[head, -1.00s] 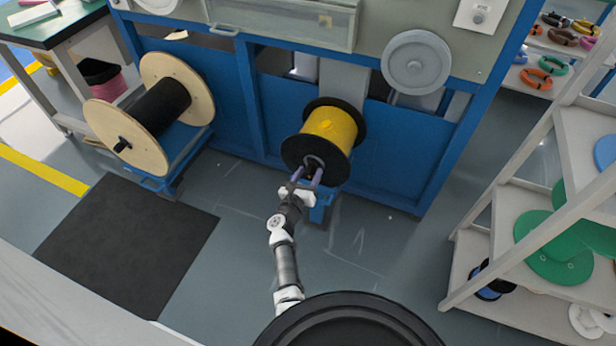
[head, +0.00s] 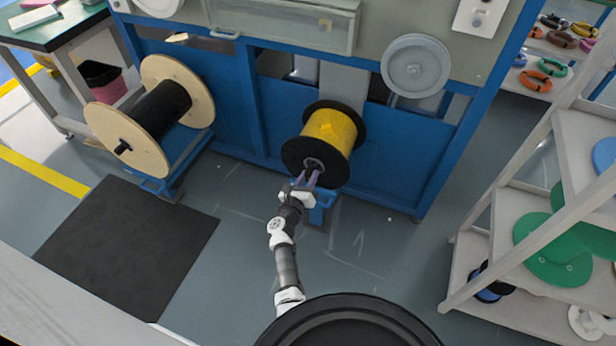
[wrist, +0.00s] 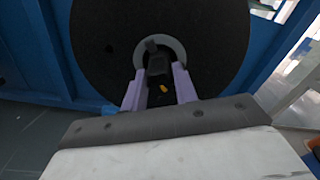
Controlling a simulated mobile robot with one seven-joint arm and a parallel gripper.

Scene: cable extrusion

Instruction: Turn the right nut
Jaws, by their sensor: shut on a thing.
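The right spool (head: 330,133) has black flanges and yellow cable, and sits on a blue stand in front of the machine. The nut is a grey ring (wrist: 175,47) at the centre of the black flange (wrist: 105,47) in the wrist view, around a dark shaft end (wrist: 156,65). My gripper (head: 314,172) is at the front of this flange. In the wrist view my gripper (wrist: 160,76) has its purple fingers on either side of the shaft, reaching the lower part of the ring. It is shut on the nut. The fingertips' exact contact is partly hidden.
A wooden spool with black cable (head: 160,108) stands on a blue stand to the left. A white shelf (head: 500,230) with green discs is at the right. The blue machine frame (head: 400,160) rises behind. Floor around my arm is clear, with a dark mat (head: 125,245) at left.

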